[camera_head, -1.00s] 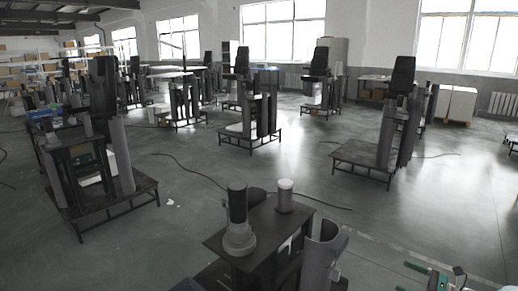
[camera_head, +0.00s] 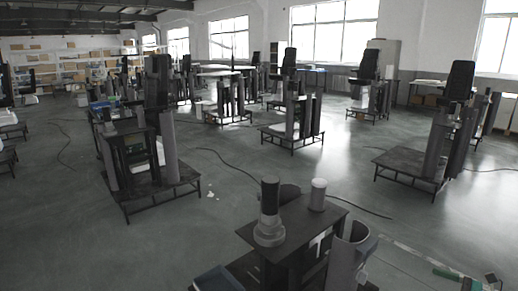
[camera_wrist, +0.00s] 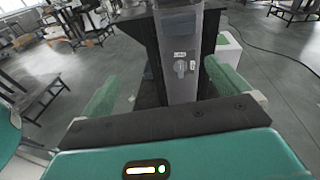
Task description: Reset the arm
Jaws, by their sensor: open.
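My gripper (camera_wrist: 166,90) shows in the wrist view, with its two green fingers spread wide apart. Nothing is held between them. Beyond the fingers stands a grey column (camera_wrist: 181,35) with a small knob and white labels, in front of a dark panel. I cannot tell how far it is from the fingertips.
A dark stand (camera_head: 318,222) with a grey cylinder (camera_head: 269,212) and a white-topped post (camera_head: 318,194) is close in front. Several lift-column stations, one at left (camera_head: 150,195) and one at right (camera_head: 408,168), stand on the grey floor. Cables lie between them. Open floor is at lower left.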

